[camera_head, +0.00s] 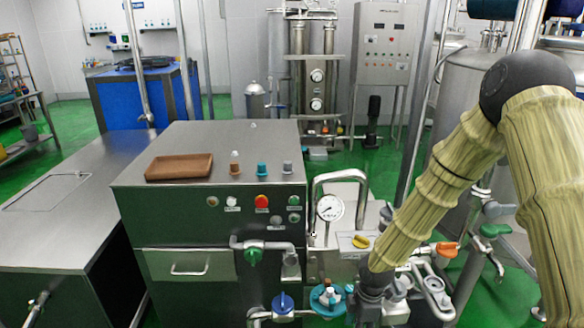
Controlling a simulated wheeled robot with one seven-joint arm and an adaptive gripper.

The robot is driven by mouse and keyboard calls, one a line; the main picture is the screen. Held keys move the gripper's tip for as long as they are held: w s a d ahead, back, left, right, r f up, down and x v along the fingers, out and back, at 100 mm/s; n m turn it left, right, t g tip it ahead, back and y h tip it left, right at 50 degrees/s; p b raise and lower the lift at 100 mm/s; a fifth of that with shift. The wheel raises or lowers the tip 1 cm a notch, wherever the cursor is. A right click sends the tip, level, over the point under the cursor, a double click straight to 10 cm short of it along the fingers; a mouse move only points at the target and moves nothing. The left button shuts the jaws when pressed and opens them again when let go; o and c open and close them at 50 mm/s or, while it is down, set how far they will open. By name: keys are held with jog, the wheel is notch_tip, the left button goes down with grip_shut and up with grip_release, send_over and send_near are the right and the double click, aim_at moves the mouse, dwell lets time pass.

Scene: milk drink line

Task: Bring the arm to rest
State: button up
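My arm, in a yellowish ribbed sleeve, comes in from the right and bends at a dark elbow joint. Its forearm slopes down and left to a dark wrist at the lower middle of the head view. My gripper (367,308) is only partly seen below the wrist, at the picture's bottom edge. Its fingertips cannot be made out, so I cannot tell whether it is open or holds anything. It is close to a teal round fitting (325,299) with small caps on it; I cannot tell whether they touch.
A steel cabinet (151,218) with knobs stands left of the arm, a brown tray (179,167) on its top. A pressure gauge (330,207), a blue-handled valve (283,303) and an orange-handled valve (447,250) crowd the pipework. A steel tank (455,100) stands behind the arm.

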jog(key=s+f+m+y, duration=0.1)
jog(key=s+f+m, duration=0.6)
jog(key=s, duration=0.5)
jog(key=s+f+m, duration=0.6)
jog(key=s+m, duration=0.1)
jog(key=s, duration=0.4)
jog(key=s+d+f+m+h, duration=0.1)
jog(key=s+d+m, duration=0.3)
jog(key=s, duration=0.4)
jog(key=shift+d+m+t+h, duration=0.3)
jog(key=shift+m+h, duration=0.2)
jog(key=shift+f, duration=0.1)
